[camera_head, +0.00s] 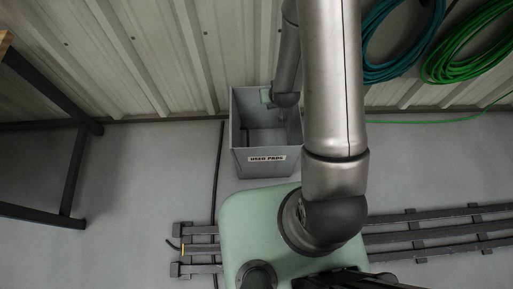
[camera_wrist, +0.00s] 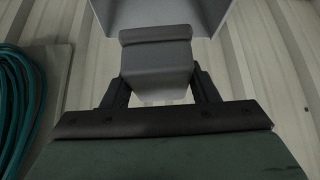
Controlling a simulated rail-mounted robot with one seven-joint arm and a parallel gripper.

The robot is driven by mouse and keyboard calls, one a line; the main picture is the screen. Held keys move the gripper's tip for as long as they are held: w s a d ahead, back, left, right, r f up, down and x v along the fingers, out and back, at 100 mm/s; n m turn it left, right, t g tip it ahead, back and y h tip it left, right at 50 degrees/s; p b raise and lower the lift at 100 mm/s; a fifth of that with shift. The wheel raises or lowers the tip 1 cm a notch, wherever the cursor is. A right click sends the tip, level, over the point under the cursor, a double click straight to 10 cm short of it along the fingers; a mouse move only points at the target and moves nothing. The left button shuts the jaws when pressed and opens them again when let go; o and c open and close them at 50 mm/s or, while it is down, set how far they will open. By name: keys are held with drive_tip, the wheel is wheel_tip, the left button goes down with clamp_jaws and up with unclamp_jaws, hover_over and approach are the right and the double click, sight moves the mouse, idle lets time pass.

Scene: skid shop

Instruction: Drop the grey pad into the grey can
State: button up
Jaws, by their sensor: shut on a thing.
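The grey can (camera_head: 262,165), an open square bin labelled "USED PADS", stands on the floor against the wall in the head view. Its grey wall also shows at the top of the wrist view (camera_wrist: 160,12). My gripper (camera_wrist: 162,78) is shut on the grey pad (camera_wrist: 156,57), which sits between its two dark fingers, with the can beyond it. In the head view my wrist is at the can's back right, and a small green part shows at the rim. The fingers and pad cannot be made out clearly there. Whether the pad is inside the rim cannot be told.
A ribbed metal wall (camera_head: 170,50) rises behind the can. Teal (camera_head: 385,45) and green (camera_head: 470,45) hose coils hang on it at the right. A dark-legged table (camera_head: 50,90) stands at the left. A dark cable (camera_head: 217,165) runs along the floor left of the can.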

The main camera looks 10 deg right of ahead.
drive_tip(key=w+f+b, duration=0.3)
drive_tip(key=f+b, duration=1.5)
drive_tip(key=f, duration=0.1)
drive_tip(key=shift+w+b, duration=0.2)
drive_tip(key=shift+b, duration=0.15)
drive_tip(key=o, duration=1.1)
drive_tip(key=shift+o, duration=0.2)
drive_tip(key=p+v, duration=1.7)
drive_tip(key=shift+r+p, duration=0.2)
drive_tip(key=shift+p, duration=0.15)
